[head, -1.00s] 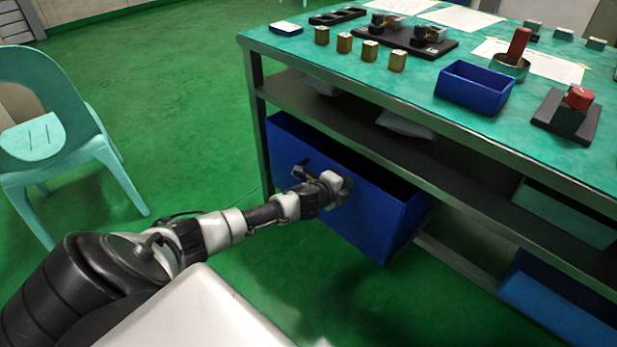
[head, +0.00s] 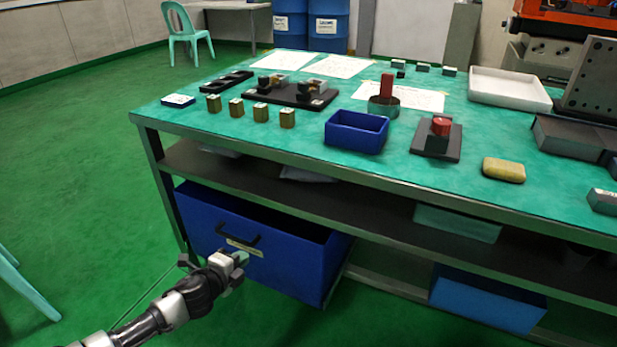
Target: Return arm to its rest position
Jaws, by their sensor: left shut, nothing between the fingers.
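My left arm comes in from the lower left. Its left gripper (head: 238,262) is shut and empty, just in front of the blue drawer (head: 300,262) under the table. The drawer stands pulled out, with its black handle (head: 238,236) and a label on the front. The gripper shows below the handle and seems apart from it; the exact gap is hard to tell. My right gripper is not in view.
The green-topped table (head: 420,170) holds several brass blocks, a small blue bin (head: 357,131), a black fixture with a red knob (head: 438,138) and a white tray (head: 509,88). A green chair (head: 15,285) is cut off at the left edge. Green floor lies open at left.

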